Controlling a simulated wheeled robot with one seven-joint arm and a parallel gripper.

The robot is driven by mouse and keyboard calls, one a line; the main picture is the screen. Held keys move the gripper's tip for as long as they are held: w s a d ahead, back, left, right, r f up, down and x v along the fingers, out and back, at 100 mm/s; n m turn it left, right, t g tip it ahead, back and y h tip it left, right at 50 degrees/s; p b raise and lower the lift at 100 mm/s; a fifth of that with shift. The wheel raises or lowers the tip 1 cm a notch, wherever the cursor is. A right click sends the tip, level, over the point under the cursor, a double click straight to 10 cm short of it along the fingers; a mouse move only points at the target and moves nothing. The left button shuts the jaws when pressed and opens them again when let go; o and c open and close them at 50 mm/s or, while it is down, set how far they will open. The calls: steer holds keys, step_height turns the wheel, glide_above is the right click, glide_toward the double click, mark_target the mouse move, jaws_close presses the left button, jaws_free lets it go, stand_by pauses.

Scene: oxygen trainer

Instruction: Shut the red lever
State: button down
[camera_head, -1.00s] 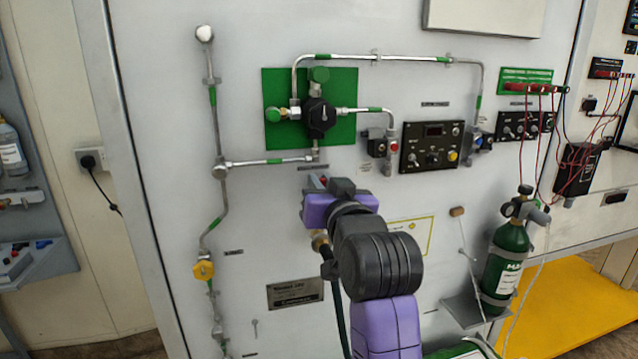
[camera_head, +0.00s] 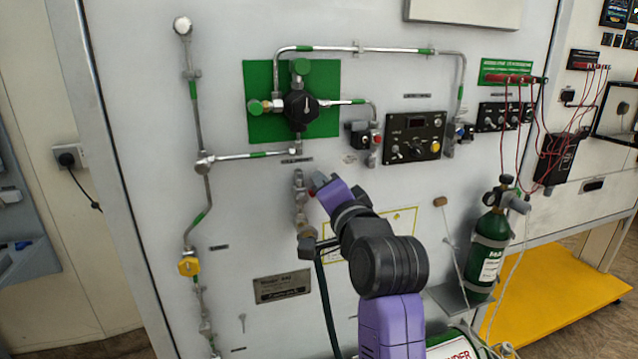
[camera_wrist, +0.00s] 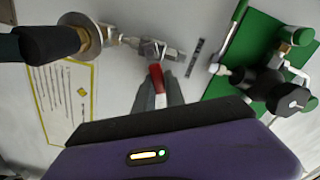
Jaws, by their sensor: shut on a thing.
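The red lever (camera_wrist: 157,78) shows in the wrist view between the two grey fingertips of my gripper (camera_wrist: 157,98), which is shut on it. The lever joins a small metal valve (camera_wrist: 153,49) on the panel, and its near end is hidden by the fingers. In the head view the same valve (camera_head: 299,192) stands upright below the green plate. My gripper (camera_head: 318,184) reaches it from the right, and only a small red bit of the lever shows there.
The green plate with a black regulator (camera_head: 301,104) is just above. A dark hose (camera_head: 326,290) hangs below the valve. A black control box (camera_head: 415,137) and a green cylinder (camera_head: 488,255) are to the right. The panel left of the valve is mostly open.

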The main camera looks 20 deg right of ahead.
steer(key=m, duration=0.2)
steer(key=f+m, duration=0.1)
steer(key=f+m+b, duration=0.1)
steer(key=m, duration=0.1)
steer(key=shift+d+f+m, duration=0.2)
steer(key=shift+d+m, duration=0.1)
steer(key=shift+d, duration=0.05)
steer(key=shift+f, duration=0.1)
stand_by(0.4)
steer(key=c, duration=1.4)
jaws_free()
steer(key=s, duration=0.7)
steer(key=shift+s+a+b, duration=0.4)
